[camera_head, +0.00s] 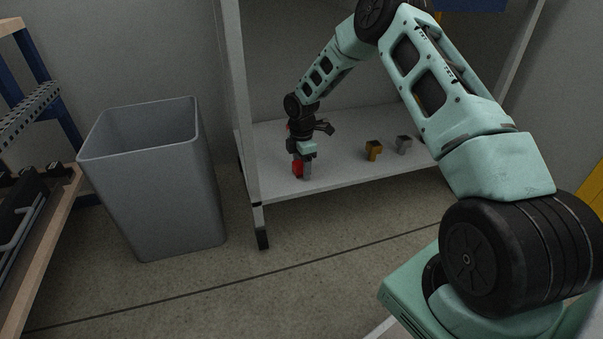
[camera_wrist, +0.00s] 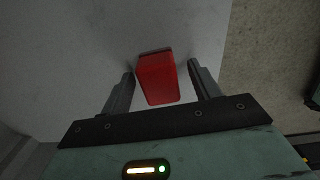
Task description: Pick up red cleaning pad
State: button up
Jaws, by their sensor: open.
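The red cleaning pad (camera_head: 297,169) is a small red block on the grey shelf (camera_head: 345,176), near the shelf's left front corner. In the wrist view the red pad (camera_wrist: 158,79) lies between my gripper's two fingers, with a gap on each side. My gripper (camera_head: 304,170) points down at the pad from above; it also shows in the wrist view (camera_wrist: 160,80). The gripper is open and holds nothing. In the head view the gripper hides part of the pad.
A yellow block (camera_head: 373,150) and a grey block (camera_head: 403,144) stand farther right on the shelf. The shelf's upright post (camera_head: 240,100) is close left of my gripper. A grey bin (camera_head: 160,190) stands on the floor to the left. A wooden-edged rack (camera_head: 45,230) is at far left.

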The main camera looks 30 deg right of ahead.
aim_at(301, 163)
jog(key=shift+c, duration=0.3)
jog(key=c, duration=1)
jog(key=shift+r, duration=0.2)
notch_tip(301, 163, up, 10)
jog(key=p, duration=0.6)
jog(key=shift+f, duration=0.1)
jog(key=shift+o, duration=0.5)
jog(key=shift+a, duration=0.1)
